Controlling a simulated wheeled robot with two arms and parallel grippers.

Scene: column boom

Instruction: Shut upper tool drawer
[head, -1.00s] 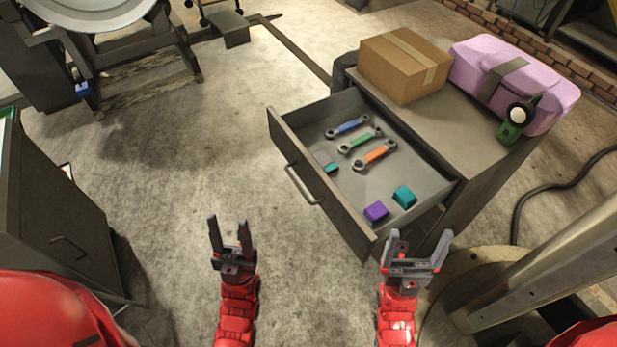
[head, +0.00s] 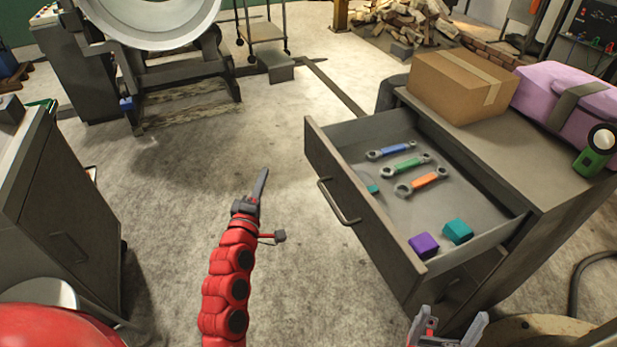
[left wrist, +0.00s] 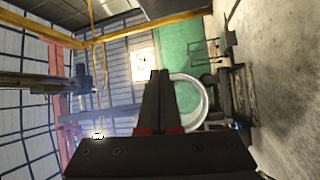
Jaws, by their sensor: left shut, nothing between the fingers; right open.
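The upper tool drawer (head: 362,217) of the grey cabinet is pulled well out, with a bar handle (head: 338,201) on its front. In it lie blue, green and orange wrenches (head: 422,184), a purple block (head: 423,245) and teal blocks (head: 457,231). My left gripper (head: 262,182) is shut and empty, raised to the left of the drawer front and apart from it. In the left wrist view its closed fingers (left wrist: 159,95) point toward the far wall. My right gripper (head: 447,325) is open and empty at the bottom edge, below the drawer's near corner.
A cardboard box (head: 462,85), a pink case (head: 567,97) and a green lamp (head: 597,150) stand on the cabinet top. Another cabinet (head: 75,200) stands at left. A machine with a round pan (head: 150,20) is behind. The floor left of the drawer is clear.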

